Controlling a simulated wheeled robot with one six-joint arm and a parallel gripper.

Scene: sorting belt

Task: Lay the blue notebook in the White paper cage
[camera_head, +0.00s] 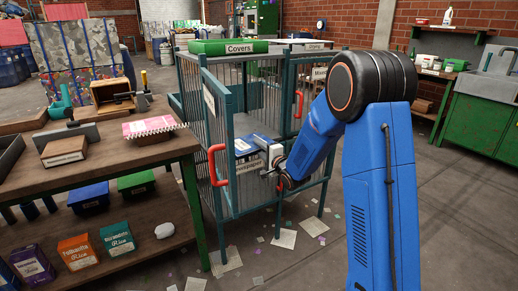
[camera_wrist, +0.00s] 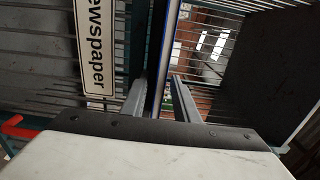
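My gripper (camera_head: 268,157) is at the front of the green wire cages, beside a sign that reads as Newspaper (camera_head: 248,167). The blue notebook (camera_head: 243,146) shows just left of the gripper, partly hidden by it. In the wrist view the notebook (camera_wrist: 170,50) is a thin blue-edged strip, edge-on between the two fingers of my gripper (camera_wrist: 157,98). The fingers are closed on it. A sign (camera_head: 320,73) on the cage behind, right of centre, is partly covered by my arm; it seems to begin with Wh, but I cannot read it fully.
Red handles (camera_head: 217,165) stick out from the cage fronts. A green box marked Covers (camera_head: 228,47) sits on top. A wooden bench (camera_head: 105,165) at left holds a pink spiral notebook (camera_head: 149,126) and a brown box (camera_head: 64,151). Paper scraps lie on the floor.

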